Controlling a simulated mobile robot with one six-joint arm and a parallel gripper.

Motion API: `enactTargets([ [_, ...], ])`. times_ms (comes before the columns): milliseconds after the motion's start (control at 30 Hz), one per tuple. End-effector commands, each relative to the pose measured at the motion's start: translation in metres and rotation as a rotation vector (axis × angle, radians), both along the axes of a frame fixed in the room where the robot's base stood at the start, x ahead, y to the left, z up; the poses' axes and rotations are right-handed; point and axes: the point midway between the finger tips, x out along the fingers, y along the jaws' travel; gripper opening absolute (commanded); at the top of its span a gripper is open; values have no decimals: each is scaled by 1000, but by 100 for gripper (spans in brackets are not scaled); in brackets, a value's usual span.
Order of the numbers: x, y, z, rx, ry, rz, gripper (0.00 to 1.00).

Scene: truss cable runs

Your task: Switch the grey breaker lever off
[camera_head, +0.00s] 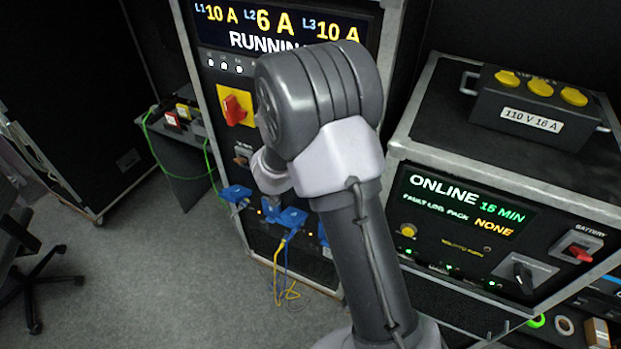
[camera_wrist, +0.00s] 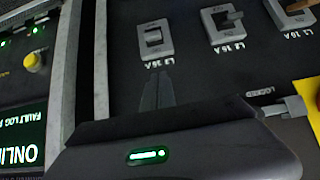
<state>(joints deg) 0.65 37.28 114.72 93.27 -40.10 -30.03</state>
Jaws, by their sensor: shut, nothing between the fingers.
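In the wrist view, three breakers sit in a row on a dark panel. The left one has a light grey lever (camera_wrist: 153,37), seen nearly end-on. The middle one has a darker grey lever (camera_wrist: 232,19) jutting to the right. The right one has a brown lever (camera_wrist: 301,6), partly cut off. I cannot tell any lever's on or off position. My gripper (camera_wrist: 155,78) is shut and empty, its dark fingers pointing at the left breaker, with a label between in the picture. Contact is not visible. In the head view my arm hides the gripper and most breakers.
A yellow plate with a red rotary switch (camera_head: 234,106) is above the breakers, beside my arm. Blue connectors (camera_head: 236,193) with cables hang below. A power unit (camera_head: 470,215) with an ONLINE screen stands right, with a black socket box (camera_head: 535,105) on top.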

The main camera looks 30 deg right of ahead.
Motion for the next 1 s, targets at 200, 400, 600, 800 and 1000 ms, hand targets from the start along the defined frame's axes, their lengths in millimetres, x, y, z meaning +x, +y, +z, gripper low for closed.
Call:
enactTargets([
  [200, 21, -28, -38, 0, 1, -2, 0],
  [400, 19, -24, -67, 0, 2, 3, 0],
  [600, 14, -18, -77, 1, 1, 1, 0],
  [800, 14, -17, -76, 1, 1, 1, 0],
  [1000, 15, -17, -77, -3, -2, 1, 0],
])
